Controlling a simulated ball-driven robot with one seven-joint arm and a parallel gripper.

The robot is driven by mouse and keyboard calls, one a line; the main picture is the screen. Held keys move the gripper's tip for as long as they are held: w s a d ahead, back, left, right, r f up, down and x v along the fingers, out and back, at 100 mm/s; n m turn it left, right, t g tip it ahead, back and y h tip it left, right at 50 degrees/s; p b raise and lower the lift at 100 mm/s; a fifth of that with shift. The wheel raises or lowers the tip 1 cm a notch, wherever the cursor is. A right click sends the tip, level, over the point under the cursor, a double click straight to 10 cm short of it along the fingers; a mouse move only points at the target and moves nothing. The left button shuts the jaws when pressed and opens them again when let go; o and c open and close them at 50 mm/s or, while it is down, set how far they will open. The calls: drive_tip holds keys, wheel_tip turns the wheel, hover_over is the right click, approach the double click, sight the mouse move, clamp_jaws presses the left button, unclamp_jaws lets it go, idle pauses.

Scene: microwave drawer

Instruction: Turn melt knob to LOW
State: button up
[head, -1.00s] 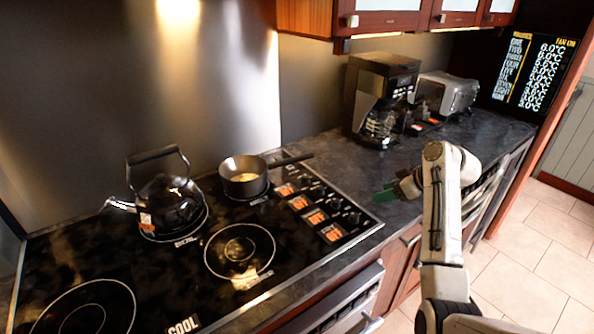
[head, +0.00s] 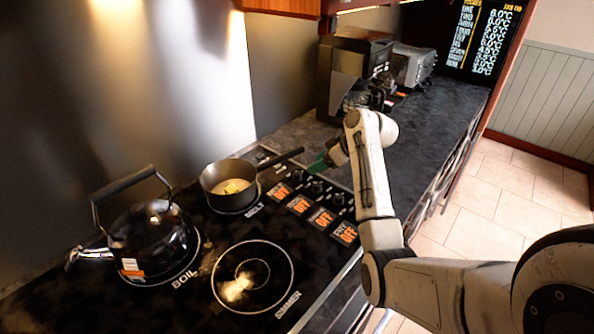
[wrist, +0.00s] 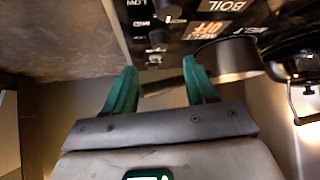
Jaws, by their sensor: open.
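The black melt knob (head: 297,176) is at the far end of a row of knobs on the black cooktop (head: 190,300). Its display (head: 279,192) reads OFF. The knob (wrist: 158,37) also shows in the wrist view, beside the display. My gripper (head: 319,163), with green fingers, is near the far end of the row, close to the knob. In the wrist view my gripper (wrist: 160,66) is open and empty, the knob just beyond the gap between its fingertips. Whether a finger touches it cannot be told.
A saucepan (head: 230,196) with something yellow in it sits on the melt burner. A kettle (head: 150,240) stands on the boil burner. A coffee maker (head: 345,75) stands behind.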

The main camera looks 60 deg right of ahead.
sight(299, 173)
drive_tip(key=p+x, duration=0.1)
drive_tip(key=x, duration=0.8)
drive_tip(key=shift+s+r, duration=0.1)
clamp_jaws()
